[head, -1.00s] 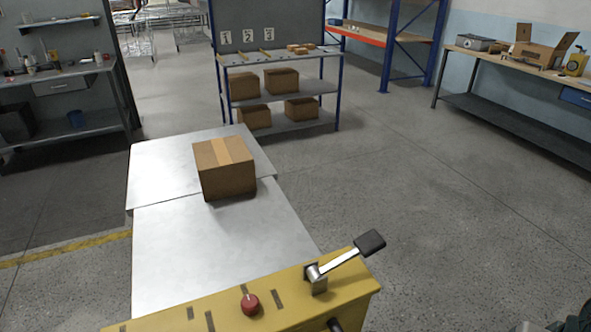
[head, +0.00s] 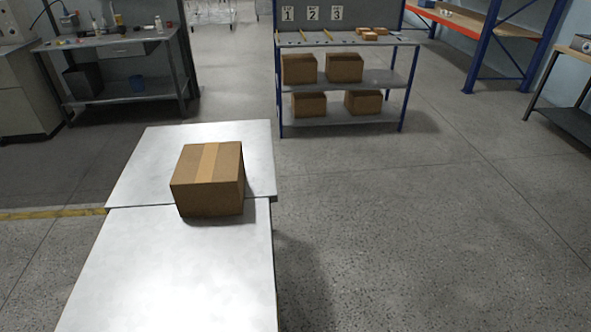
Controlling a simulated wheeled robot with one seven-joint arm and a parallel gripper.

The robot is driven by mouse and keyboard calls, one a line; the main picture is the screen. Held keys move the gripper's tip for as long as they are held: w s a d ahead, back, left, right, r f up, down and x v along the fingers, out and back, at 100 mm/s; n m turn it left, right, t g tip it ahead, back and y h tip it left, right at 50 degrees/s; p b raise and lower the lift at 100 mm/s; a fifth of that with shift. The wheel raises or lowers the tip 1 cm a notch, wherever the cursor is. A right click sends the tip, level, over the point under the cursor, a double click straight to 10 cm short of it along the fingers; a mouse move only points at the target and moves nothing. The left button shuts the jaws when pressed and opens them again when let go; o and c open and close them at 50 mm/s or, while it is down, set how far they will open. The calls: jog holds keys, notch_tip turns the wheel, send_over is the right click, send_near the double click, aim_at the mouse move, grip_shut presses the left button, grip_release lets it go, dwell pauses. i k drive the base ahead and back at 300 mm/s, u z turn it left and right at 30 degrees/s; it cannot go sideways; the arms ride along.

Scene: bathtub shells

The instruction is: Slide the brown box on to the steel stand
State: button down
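The brown box (head: 208,182) is a closed carton with a tan tape strip along its top. In the head view it stands upright across the seam between two flat metal tops. Its near edge rests over the near metal top (head: 170,275). The rest extends over the far metal top, which I take to be the steel stand (head: 150,150). The box hides part of the seam and how far it reaches on the far top. The two tops look nearly level, and the far one sticks out slightly further right. My gripper is not in view.
A blue-framed shelf (head: 345,80) with several brown cartons stands behind, to the right. A grey workbench (head: 115,50) is at the back left. Open concrete floor (head: 430,230) lies right of the metal tops. A yellow floor line (head: 50,214) runs at left.

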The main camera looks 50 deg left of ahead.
aim_at(208, 180)
jog(key=i, duration=1.5)
jog(key=u, duration=3.25)
jog(key=i, duration=0.5)
jog(key=u, duration=0.05)
